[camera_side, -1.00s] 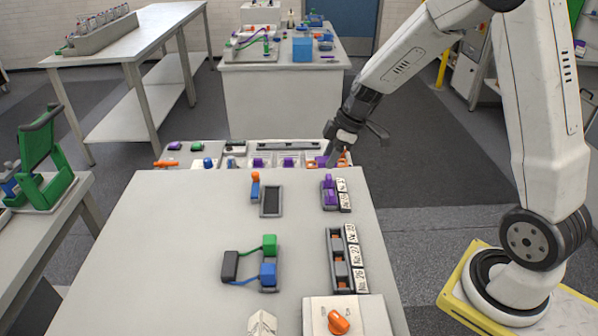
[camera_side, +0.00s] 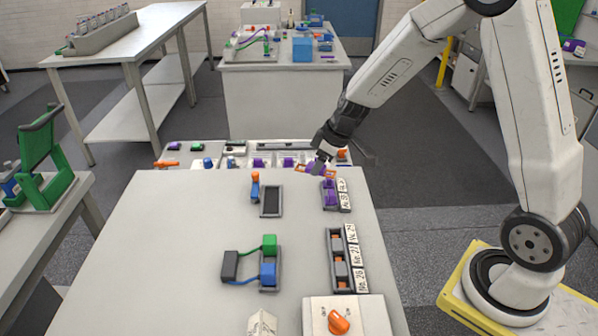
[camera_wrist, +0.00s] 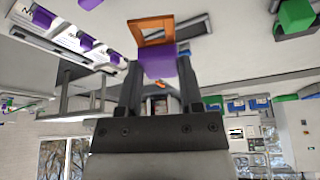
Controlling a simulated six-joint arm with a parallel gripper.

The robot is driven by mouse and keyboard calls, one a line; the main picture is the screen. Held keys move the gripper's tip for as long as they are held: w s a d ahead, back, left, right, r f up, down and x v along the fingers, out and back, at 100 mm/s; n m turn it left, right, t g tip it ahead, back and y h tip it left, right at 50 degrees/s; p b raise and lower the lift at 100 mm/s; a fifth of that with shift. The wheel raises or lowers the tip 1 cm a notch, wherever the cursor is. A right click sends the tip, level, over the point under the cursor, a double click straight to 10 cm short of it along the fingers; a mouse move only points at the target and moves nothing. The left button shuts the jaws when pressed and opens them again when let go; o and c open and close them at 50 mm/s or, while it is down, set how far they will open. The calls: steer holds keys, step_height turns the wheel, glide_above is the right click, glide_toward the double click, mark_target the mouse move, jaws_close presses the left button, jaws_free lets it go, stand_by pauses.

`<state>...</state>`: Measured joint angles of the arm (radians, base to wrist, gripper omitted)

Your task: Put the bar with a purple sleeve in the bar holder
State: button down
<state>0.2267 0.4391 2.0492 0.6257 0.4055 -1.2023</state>
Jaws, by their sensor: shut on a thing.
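My gripper (camera_side: 320,170) is shut on an orange bar with a purple sleeve (camera_side: 314,168), held above the back right of the near table. In the wrist view the fingers (camera_wrist: 158,85) close around the purple sleeve (camera_wrist: 160,62), and the orange part (camera_wrist: 152,30) sticks out beyond it. Which fixture is the bar holder is unclear. A grey frame with a dark, empty-looking recess (camera_side: 271,202) lies left of and nearer than the gripper. A labelled grey holder with purple pieces (camera_side: 331,193) sits just in front of the gripper.
Another labelled grey rack (camera_side: 338,262) stands farther forward, near a box with an orange knob (camera_side: 339,321). A blue and orange piece (camera_side: 255,187) and wired green and blue blocks (camera_side: 269,258) stand left. Small parts line the back edge. The table's left side is clear.

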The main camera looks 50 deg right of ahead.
mark_target(297, 169)
steer(key=shift+w+a+f+m+h, duration=0.4)
steer(key=shift+w+m, duration=0.15)
steer(key=shift+m, duration=0.4)
steer(key=shift+w+a+f+m+h, duration=0.3)
steer(key=shift+w+a+f+m, duration=0.15)
steer(key=shift+m, duration=0.5)
steer(key=shift+w+a+f+m+h, duration=0.25)
steer(key=shift+w+a+m+h, duration=0.25)
steer(key=shift+m, duration=0.4)
steer(key=shift+w+a+f+m+h, duration=0.2)
steer(key=shift+w+a+m, duration=0.1)
steer(key=shift+w+m, duration=0.5)
steer(key=shift+w+a+f+m+g+h, duration=0.25)
steer(key=shift+w+a+m+h, duration=0.1)
steer(key=shift+w+a+m, duration=0.6)
steer(key=shift+w+a+f+m+g+h, duration=0.2)
steer(key=shift+w+a+m+h, duration=0.3)
steer(key=shift+m, duration=0.75)
steer(key=shift+w+a+f+m+g+h, duration=0.15)
steer(key=shift+w+a+f+m+h, duration=0.1)
steer(key=shift+w+a+m, duration=0.7)
steer(key=shift+s+f, duration=0.15)
steer(key=shift+f, duration=2.9)
steer(key=shift+s+f, duration=0.1)
steer(key=shift+f, duration=0.4)
